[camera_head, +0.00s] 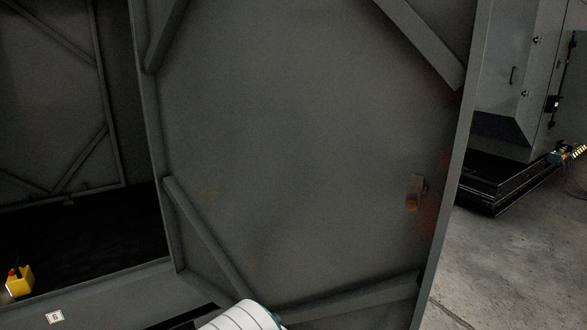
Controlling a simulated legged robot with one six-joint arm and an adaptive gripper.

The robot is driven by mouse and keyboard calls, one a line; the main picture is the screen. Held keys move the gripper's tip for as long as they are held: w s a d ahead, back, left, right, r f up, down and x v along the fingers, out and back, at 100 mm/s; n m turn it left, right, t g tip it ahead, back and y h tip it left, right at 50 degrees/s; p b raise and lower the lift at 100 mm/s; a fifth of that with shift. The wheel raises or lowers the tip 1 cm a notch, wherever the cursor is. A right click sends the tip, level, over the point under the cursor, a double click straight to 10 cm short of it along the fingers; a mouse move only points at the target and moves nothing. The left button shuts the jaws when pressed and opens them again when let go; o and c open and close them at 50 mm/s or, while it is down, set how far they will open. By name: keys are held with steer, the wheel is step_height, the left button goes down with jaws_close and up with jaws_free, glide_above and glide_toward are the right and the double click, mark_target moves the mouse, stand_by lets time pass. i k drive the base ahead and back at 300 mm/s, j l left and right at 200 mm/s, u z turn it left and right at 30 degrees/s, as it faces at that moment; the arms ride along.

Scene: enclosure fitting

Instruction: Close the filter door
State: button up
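A large grey metal door (300,150) with diagonal corner braces fills the middle of the head view, its inner face towards me. It stands open, swung out from a grey enclosure (110,285) on the left. A small rusty-brown block, perhaps a latch or handle part (415,194), sits near the door's right edge, with reddish stains beside it. A white, ribbed rounded part at the bottom centre looks like my arm; it is in front of the door's lower edge, and I cannot tell whether they touch. My gripper is not visible.
A yellow container (20,283) stands at the enclosure's lower left, near a small numbered label (55,317). The enclosure's inside is dark. Another grey cabinet (510,80) on a black base stands at the back right. Concrete floor (510,265) right of the door is clear.

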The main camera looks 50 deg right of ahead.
mark_target(286, 138)
steer(key=k+l+u, duration=0.15)
steer(key=l, duration=0.3)
steer(key=k+l+u, duration=0.2)
steer(key=l, duration=0.3)
steer(key=k+l+u, duration=0.15)
steer(key=k+l, duration=0.15)
steer(key=k+l+u, duration=0.15)
steer(key=l, duration=0.35)
steer(key=l+u, duration=0.1)
steer(key=l, duration=0.3)
steer(key=k+l+u, duration=0.15)
steer(key=l, duration=0.25)
steer(key=l+u, duration=0.1)
steer(key=l, duration=0.3)
steer(key=k+l, duration=0.1)
steer(key=l, duration=0.2)
steer(key=k+l+u, duration=0.1)
steer(key=l, duration=0.2)
steer(key=k, duration=0.2)
steer(key=i+j+z, duration=0.25)
steer(key=k+j, duration=0.1)
